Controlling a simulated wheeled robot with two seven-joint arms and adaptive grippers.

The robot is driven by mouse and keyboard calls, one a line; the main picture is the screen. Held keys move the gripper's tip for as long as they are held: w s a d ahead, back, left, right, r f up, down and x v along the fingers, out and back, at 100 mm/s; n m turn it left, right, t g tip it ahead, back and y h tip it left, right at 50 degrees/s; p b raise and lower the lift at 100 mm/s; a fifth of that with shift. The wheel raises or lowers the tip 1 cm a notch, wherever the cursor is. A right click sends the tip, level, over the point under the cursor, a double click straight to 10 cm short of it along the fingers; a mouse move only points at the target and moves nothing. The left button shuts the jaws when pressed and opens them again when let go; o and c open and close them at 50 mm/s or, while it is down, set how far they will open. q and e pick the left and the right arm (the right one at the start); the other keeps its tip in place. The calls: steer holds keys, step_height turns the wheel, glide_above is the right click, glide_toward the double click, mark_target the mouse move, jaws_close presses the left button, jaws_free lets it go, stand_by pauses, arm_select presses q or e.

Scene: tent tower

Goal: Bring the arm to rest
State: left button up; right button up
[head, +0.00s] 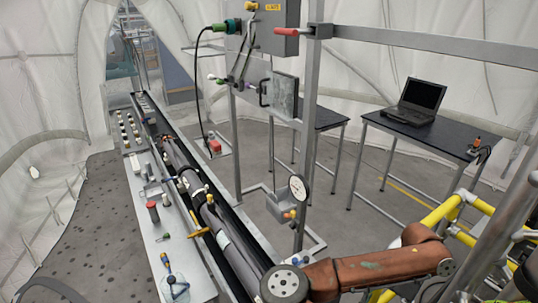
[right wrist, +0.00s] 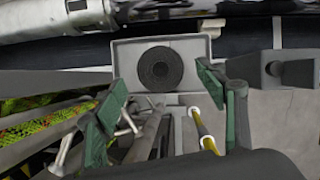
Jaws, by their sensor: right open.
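My right gripper (right wrist: 162,108) is open in the right wrist view, its two green-padded fingers wide apart with nothing held between them. Beyond the fingers is a grey plate with a round black disc (right wrist: 160,68). My right arm (head: 370,268) comes in from the lower right of the head view, rust-brown, and reaches to a dark round joint at the bottom edge. Its gripper cannot be made out in the head view. My left gripper does not show.
A long bench (head: 150,215) with dark tubes (head: 190,180) and small tools runs up the left. A metal frame (head: 310,110) carries a gauge (head: 298,187) near my right arm. A laptop (head: 416,101) sits on a dark table (head: 440,138). Yellow rails (head: 440,212) stand at right.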

steer(key=x, duration=0.4)
steer(key=shift+f, duration=0.3)
steer(key=shift+w+r, duration=0.1)
steer(key=shift+r, duration=1.6)
steer(key=shift+f, duration=0.1)
